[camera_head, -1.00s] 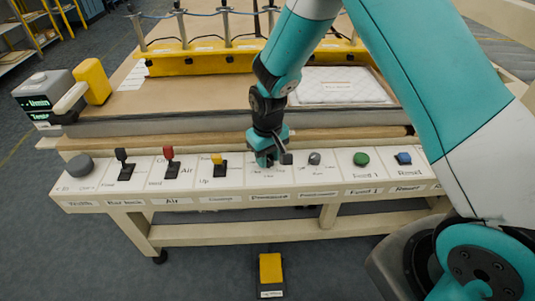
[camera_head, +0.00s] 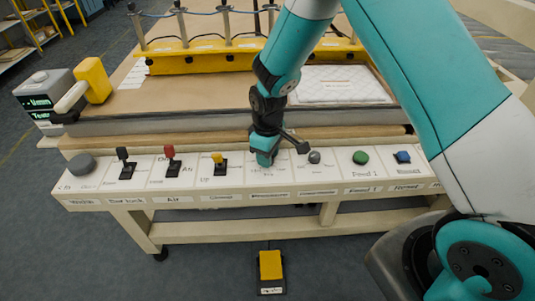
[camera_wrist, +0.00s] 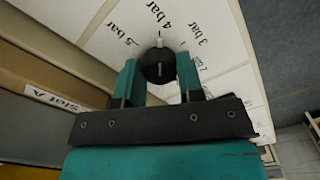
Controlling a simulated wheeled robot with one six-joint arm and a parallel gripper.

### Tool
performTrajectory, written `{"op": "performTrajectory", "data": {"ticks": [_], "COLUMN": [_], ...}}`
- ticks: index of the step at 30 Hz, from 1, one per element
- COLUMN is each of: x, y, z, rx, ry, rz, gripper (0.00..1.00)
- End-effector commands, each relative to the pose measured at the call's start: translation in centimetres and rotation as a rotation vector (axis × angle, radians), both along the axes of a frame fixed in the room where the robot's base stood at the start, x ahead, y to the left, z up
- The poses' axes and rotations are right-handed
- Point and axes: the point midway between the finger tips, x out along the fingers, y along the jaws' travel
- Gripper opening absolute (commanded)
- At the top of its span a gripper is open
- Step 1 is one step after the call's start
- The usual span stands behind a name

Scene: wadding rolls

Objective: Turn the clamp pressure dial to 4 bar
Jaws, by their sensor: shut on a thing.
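The pressure dial (camera_wrist: 159,67) is a round black knob with a white pointer mark, seen in the wrist view. The mark points up toward the "4 bar" label (camera_wrist: 165,18), with "5 bar" on its left and "3 bar" on its right. My gripper (camera_wrist: 160,80) is shut on the dial, one teal finger on each side of it. In the head view my gripper (camera_head: 265,159) points down at the panel above the "Pressure" label (camera_head: 269,195) and hides the dial.
The cream control panel also carries black (camera_head: 125,162), red (camera_head: 172,161) and yellow (camera_head: 219,165) levers to the left. A small grey knob (camera_head: 314,157), a green button (camera_head: 360,158) and a blue button (camera_head: 403,157) sit to the right. A yellow pedal (camera_head: 270,265) lies on the floor.

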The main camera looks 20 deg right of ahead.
Motion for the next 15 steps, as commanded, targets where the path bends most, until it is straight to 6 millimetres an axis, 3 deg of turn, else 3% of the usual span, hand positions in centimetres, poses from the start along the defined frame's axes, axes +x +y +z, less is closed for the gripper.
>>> {"op": "performTrajectory", "data": {"ticks": [9,10,13,15], "x": [0.06,0.06,0.05,0.04], "y": [-0.02,-0.02,-0.02,-0.02], "z": [0.06,0.06,0.05,0.04], "rx": [0.0,0.0,0.0,0.0], "ry": [-0.001,-0.001,-0.001,-0.001], "rz": [0.0,0.0,0.0,0.0], "gripper": [0.11,0.37,0.6,0.6]}}
